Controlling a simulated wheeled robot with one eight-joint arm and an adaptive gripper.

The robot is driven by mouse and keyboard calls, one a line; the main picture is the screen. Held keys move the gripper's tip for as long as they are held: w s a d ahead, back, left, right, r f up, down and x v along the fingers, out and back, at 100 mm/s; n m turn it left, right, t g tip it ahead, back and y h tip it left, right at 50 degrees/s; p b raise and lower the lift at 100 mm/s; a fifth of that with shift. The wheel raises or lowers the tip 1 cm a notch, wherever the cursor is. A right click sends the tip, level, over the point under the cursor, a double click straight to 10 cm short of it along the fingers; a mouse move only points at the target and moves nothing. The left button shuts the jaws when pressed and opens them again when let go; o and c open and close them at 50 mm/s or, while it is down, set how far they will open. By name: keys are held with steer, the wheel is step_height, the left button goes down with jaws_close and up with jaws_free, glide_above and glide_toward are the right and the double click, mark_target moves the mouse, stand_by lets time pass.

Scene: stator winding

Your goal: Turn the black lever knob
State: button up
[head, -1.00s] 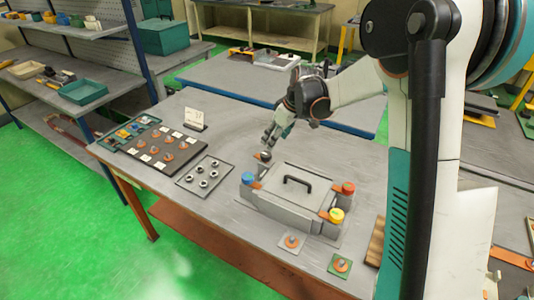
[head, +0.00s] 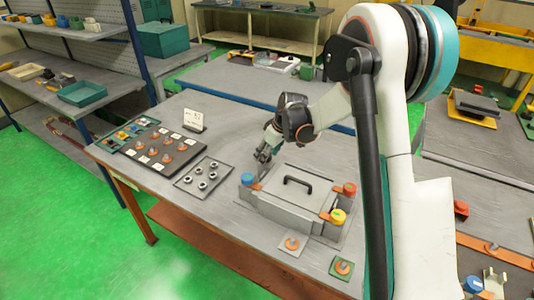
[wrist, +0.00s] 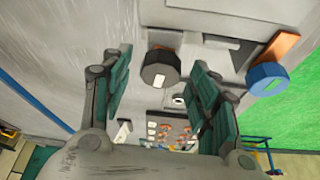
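The black lever knob (wrist: 160,68) is a dark round knob with a small white mark, seen in the wrist view between my two finger ends. In the head view it is hidden at my fingers. My gripper (wrist: 163,60) is open, one finger on each side of the knob; I cannot tell whether either finger touches it. In the head view my gripper (head: 263,154) is at the far left corner of the grey lidded box (head: 283,205), pointing down.
A blue knob (head: 247,179) sits at the box's near left corner and also shows in the wrist view (wrist: 268,78). Red (head: 349,189) and yellow (head: 338,216) knobs are on the right. A black handle (head: 297,181) tops the box. A plate of nuts (head: 203,178) lies left.

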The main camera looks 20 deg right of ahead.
steer(key=c, duration=0.8)
steer(key=shift+n, duration=0.6)
steer(key=o, duration=1.1)
steer(key=v, duration=1.2)
steer(key=shift+w+d, duration=0.15)
